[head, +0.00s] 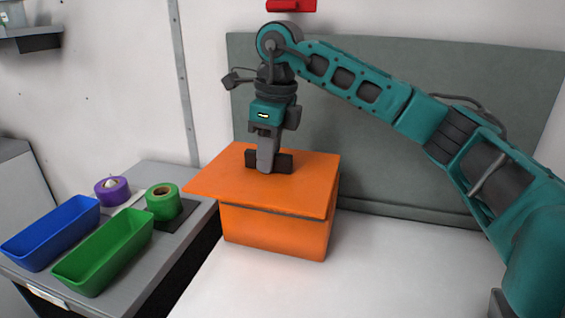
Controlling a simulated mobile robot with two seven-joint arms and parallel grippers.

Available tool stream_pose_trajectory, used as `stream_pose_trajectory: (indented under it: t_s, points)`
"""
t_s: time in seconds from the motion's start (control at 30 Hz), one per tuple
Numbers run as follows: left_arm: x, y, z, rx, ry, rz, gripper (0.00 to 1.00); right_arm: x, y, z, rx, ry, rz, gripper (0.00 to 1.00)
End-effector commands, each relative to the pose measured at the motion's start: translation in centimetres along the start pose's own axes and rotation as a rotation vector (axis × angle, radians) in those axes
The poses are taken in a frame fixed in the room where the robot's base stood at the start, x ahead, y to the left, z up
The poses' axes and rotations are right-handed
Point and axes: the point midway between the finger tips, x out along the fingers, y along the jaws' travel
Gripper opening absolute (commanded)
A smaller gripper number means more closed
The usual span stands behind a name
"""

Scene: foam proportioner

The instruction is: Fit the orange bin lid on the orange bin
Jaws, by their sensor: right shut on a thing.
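The orange bin lid (222,183) is a flat orange panel with a dark handle (284,161) on top. It lies over the top of the orange bin (272,235), which stands on the white table. The lid's left corner sticks out past the bin's left side, and a dark line shows between lid and bin along the front. I cannot tell whether the lid touches the rim. My right gripper (267,163) points down and is shut on the lid's handle. The bin's inside is hidden under the lid. My left gripper is not in view.
On a grey side table at left are a blue tray (40,246), a green tray (75,275), a purple tape roll (111,190) and a green tape roll (162,201). A grey panel (430,90) stands behind the bin. The white table (390,275) is clear at right.

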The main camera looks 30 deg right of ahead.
Motion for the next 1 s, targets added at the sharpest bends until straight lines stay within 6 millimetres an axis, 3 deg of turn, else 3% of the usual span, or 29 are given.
stream_pose_trajectory:
  t_s: [0.2, 0.47, 0.6, 0.83, 1.0]
  points:
    - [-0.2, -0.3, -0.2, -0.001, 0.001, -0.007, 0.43, -0.2, -5.1, 0.1, 0.003, 0.0, 0.0, 0.0]
    - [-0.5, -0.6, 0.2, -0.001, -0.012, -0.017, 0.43, -0.1, -9.7, 0.1, 0.002, 0.0, 0.0, 0.0]
    - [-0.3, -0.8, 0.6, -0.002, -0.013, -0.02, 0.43, 2.3, -9.8, -0.3, -0.004, 0.003, 0.001, 0.0]
    - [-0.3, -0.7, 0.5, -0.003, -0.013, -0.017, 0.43, 3.9, -9.8, -0.4, -0.003, 0.001, 0.0, 0.0]
    - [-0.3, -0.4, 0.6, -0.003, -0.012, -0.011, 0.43, 6.4, -9.8, -0.8, -0.002, 0.003, 0.001, 0.0]
